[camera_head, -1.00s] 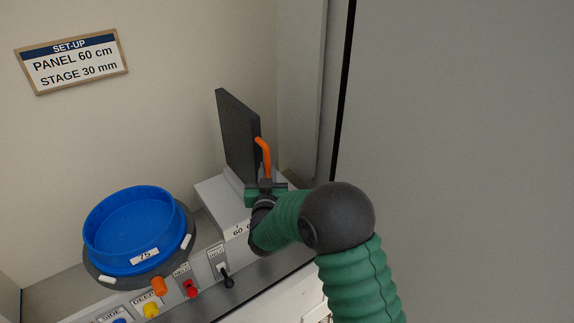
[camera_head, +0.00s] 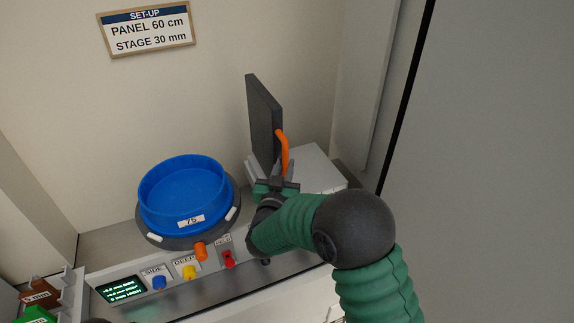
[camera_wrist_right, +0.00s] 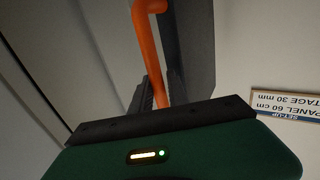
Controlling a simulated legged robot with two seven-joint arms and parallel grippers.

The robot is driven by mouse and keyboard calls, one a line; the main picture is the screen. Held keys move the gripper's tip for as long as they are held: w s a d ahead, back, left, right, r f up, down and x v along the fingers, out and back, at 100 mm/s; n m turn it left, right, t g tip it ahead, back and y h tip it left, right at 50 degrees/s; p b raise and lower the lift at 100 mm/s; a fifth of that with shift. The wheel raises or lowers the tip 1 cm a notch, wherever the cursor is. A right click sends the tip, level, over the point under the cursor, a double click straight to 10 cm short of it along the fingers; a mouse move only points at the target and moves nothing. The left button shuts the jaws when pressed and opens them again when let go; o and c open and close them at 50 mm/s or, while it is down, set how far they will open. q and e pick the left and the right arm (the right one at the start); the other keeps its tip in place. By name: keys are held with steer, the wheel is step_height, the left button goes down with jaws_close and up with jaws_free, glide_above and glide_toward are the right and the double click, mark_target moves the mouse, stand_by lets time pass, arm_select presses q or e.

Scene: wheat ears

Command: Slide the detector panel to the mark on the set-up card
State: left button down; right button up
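The detector panel (camera_head: 263,118) is a dark upright slab at the left end of a pale grey block (camera_head: 318,172), with an orange handle (camera_head: 283,150) on its right side. My right gripper (camera_head: 275,183) is at the lower part of the handle and looks closed around it. In the right wrist view the handle (camera_wrist_right: 148,50) runs down between the dark fingers, with the panel (camera_wrist_right: 198,45) behind. The set-up card (camera_head: 147,28) on the back wall reads PANEL 60 cm, STAGE 30 mm. The block's scale is hidden behind my right arm.
A blue round tray (camera_head: 185,195) labelled 75 sits on a dark turntable left of the panel. In front are an orange knob (camera_head: 200,251), red, yellow and blue controls, and a small display (camera_head: 121,290). A grey wall (camera_head: 495,150) stands at right.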

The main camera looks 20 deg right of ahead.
steer(key=o, duration=0.3)
steer(key=shift+w+a, duration=0.15)
steer(key=shift+a, duration=0.05)
steer(key=shift+o, duration=0.2)
steer(key=shift+r, duration=0.1)
steer(key=shift+s+a, duration=0.15)
steer(key=shift+s, duration=0.2)
steer(key=b+v, duration=0.2)
steer(key=v, duration=1.4)
steer(key=shift+a, duration=0.2)
